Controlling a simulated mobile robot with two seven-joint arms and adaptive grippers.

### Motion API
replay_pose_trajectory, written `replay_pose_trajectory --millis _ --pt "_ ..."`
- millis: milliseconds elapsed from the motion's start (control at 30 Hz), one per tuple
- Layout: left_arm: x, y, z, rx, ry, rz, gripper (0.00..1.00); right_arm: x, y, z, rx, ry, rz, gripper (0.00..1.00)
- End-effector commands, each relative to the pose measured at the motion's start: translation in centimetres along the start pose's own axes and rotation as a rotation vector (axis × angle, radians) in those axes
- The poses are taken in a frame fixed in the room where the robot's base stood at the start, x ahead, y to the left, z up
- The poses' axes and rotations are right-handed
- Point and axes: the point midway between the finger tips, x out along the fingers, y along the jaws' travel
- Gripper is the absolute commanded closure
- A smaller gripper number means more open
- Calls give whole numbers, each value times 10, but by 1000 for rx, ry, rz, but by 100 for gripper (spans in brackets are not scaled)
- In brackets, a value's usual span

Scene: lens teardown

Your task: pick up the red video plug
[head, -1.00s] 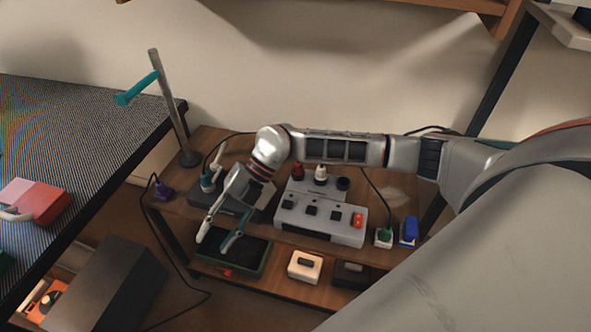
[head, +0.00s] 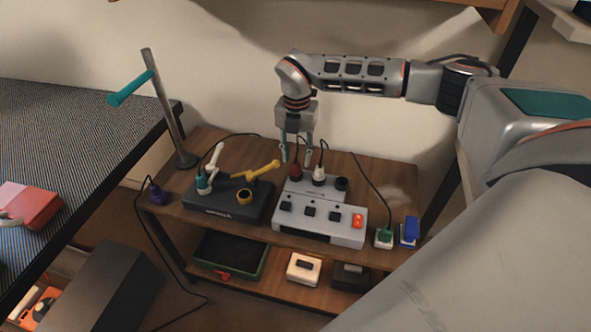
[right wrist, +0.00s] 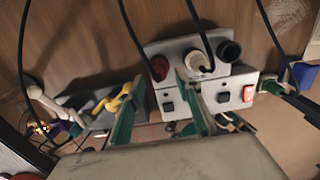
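The red video plug (head: 296,172) stands in the back left of the small grey panel (head: 322,190), with a dark cable rising from it. It also shows in the right wrist view (right wrist: 160,67). My right gripper (head: 296,158) hangs fingers-down above and behind the plug. Its two fingers are apart with nothing between them. In the right wrist view the open fingers (right wrist: 158,105) stand in the foreground, with the plug seen beyond the gap between them. My left gripper is not in view.
A white plug (head: 319,176) and a black round socket (head: 341,184) stand right of the red plug. A grey switch box (head: 345,236) with a red switch is in front. A dark box (head: 225,212) with yellow and white levers is at left. Cables hang near the gripper.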

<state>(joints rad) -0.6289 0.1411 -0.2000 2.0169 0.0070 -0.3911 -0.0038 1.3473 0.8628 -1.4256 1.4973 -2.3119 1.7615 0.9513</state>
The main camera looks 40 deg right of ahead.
Motion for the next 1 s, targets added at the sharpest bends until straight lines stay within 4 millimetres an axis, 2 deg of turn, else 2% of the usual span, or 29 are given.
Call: replay_pose_trajectory --millis 200,300,500,533,633,667,1000 --pt "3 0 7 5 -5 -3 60 36 1 1 -1 4 -4 66" --pt "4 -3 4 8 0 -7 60 44 1 1 -1 3 -3 66" --pt "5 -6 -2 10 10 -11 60 43 2 1 -1 1 1 66" --pt "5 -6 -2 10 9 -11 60 43 2 1 -2 1 1 69" --pt "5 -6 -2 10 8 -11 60 43 2 1 -2 1 0 95" --pt "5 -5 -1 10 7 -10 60 43 2 1 -2 1 0 96" --pt "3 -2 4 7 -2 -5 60 39 2 1 -1 1 1 96"
